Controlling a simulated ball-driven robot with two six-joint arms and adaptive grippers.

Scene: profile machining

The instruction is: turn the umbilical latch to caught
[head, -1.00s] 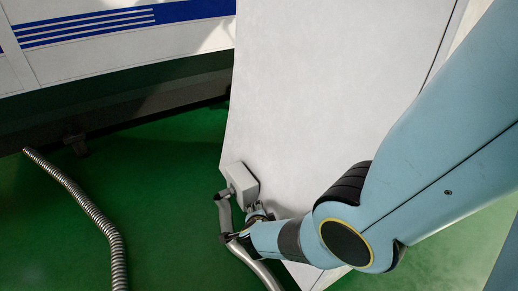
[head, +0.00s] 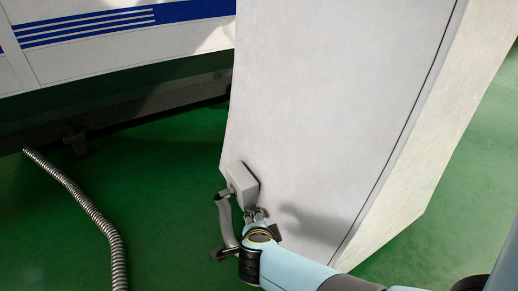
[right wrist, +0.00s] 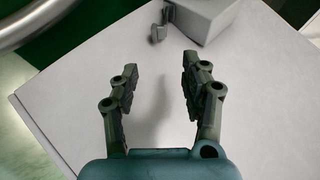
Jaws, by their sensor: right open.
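My right gripper (head: 256,213) is just below the box in the head view. In the right wrist view its fingers (right wrist: 160,72) are spread and empty, with the lever beyond the tips, apart from them. I cannot tell the latch's setting. My left gripper is not in view.
The white cabinet (head: 335,90) fills the middle. A ribbed metal hose (head: 85,205) lies on the green floor (head: 165,190) at the left. A white machine with blue stripes (head: 100,35) stands at the back left.

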